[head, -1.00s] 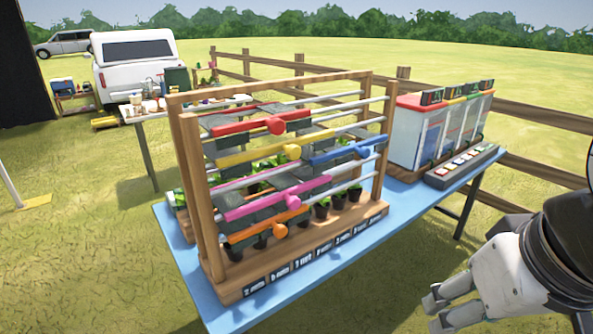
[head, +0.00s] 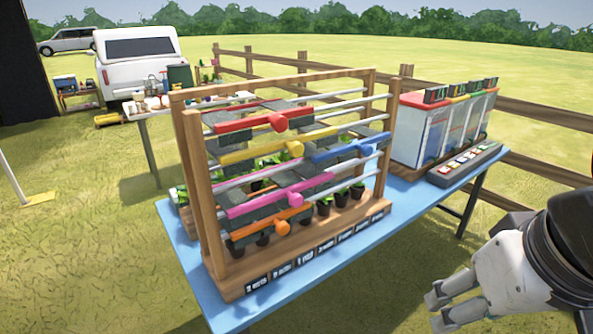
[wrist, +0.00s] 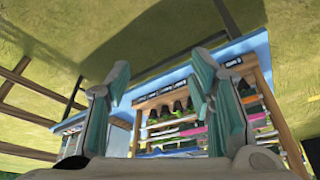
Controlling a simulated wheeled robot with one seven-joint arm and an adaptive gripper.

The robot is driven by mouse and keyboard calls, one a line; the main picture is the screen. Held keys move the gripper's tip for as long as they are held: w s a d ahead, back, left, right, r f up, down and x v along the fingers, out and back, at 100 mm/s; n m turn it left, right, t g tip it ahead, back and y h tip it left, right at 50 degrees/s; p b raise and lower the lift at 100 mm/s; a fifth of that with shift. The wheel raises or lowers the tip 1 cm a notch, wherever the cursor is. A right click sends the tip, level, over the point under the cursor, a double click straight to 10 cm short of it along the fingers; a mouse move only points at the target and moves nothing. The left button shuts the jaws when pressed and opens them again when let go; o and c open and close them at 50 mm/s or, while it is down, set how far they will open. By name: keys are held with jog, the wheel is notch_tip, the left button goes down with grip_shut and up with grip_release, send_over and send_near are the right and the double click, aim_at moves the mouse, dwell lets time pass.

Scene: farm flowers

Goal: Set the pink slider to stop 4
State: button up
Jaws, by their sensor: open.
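The pink slider (head: 250,206) is a bar with a round knob (head: 295,199) on a lower rail of the wooden rack (head: 200,190). Its knob is near the middle of the rack's width, just above the orange slider (head: 260,229). Small dark label plates (head: 305,256) run along the rack's base; I cannot read them clearly. My gripper (head: 437,311) is open and empty at the lower right, clear of the rack and table. In the wrist view, my open fingers (wrist: 163,75) frame the rack, with the pink slider (wrist: 194,131) small between them.
Red (head: 245,125), yellow (head: 250,153) and blue (head: 345,150) sliders share the rack. The blue table (head: 222,310) also bears a glass-fronted case (head: 415,130) and a button panel (head: 465,165). A wooden fence (head: 540,115) runs behind. Grass in front is clear.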

jog(key=w+d+f+t+h+b, duration=0.1)
jog(key=w+d+f+t+b, duration=0.2)
jog(key=w+b, duration=0.65)
jog(key=w+f+t+b, duration=0.3)
jog(key=w+t+b, duration=0.2)
jog(key=w, duration=0.9)
jog(key=n+t+y+b, duration=0.2)
jog(key=n+y+b, duration=0.5)
jog(key=y+b, duration=0.6)
send_near(298, 201)
jog(key=shift+h, duration=0.6)
jog(key=p+x, duration=0.1)
jog(key=p, duration=0.2)
jog(key=p+x, duration=0.2)
jog(key=p, duration=0.1)
jog(key=p+x, duration=0.2)
jog(key=p, duration=0.1)
jog(key=shift+a+r, duration=0.3)
jog(key=shift+r, duration=0.1)
jog(key=x, duration=0.4)
jog(key=shift+f+b, duration=0.15)
jog(key=shift+b, duration=0.2)
jog(key=shift+x, duration=0.8)
